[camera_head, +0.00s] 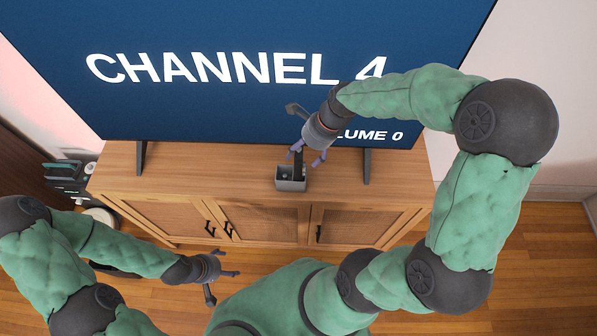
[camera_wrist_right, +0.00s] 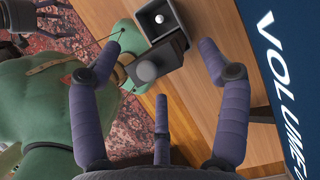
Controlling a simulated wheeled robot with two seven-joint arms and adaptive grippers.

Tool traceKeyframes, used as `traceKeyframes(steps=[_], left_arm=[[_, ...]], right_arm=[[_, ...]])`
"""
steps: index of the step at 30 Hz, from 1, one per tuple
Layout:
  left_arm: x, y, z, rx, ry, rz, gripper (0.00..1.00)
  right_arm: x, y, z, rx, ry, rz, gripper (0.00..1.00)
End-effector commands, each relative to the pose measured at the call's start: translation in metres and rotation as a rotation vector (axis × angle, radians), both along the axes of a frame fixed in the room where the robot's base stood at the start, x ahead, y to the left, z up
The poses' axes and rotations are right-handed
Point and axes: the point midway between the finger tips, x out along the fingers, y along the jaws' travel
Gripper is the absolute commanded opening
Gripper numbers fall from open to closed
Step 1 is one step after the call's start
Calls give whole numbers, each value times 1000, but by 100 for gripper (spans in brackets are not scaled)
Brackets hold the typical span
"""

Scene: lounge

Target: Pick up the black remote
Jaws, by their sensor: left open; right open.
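The black remote (camera_head: 299,164) stands upright in a small grey holder (camera_head: 290,185) on the wooden TV cabinet. In the right wrist view the remote (camera_wrist_right: 172,55) shows end-on, with a round grey part on it, rising from the holder (camera_wrist_right: 136,28). My right gripper (camera_head: 308,155) is open just above the holder. In its wrist view the fingers (camera_wrist_right: 160,65) are spread around the remote's end, with no clear contact. My left gripper (camera_head: 224,272) is open and empty, low in front of the cabinet. The remote's lower part is hidden in the holder.
A large TV (camera_head: 230,75) reading "CHANNEL 4" and "VOLUME 0" stands close behind the holder. A small pale round thing (camera_wrist_right: 158,18) sits in the holder beside the remote. The cabinet top (camera_head: 200,170) is clear left of the holder.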

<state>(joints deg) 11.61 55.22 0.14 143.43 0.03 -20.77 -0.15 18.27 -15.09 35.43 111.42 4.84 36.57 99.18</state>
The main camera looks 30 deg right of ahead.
Motion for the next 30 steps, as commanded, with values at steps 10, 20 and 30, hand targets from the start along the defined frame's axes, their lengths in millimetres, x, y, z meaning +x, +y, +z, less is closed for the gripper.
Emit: traceKeyframes(steps=[10,20,30], left_arm=[[0,0,-4,0,0,0,78],[0,0,-4,0,0,0,78],[0,0,-4,0,0,0,78]], right_arm=[[3,5,-14,0,0,0,76],[3,6,-15,1,2,1,0],[2,6,-16,2,4,2,0]])
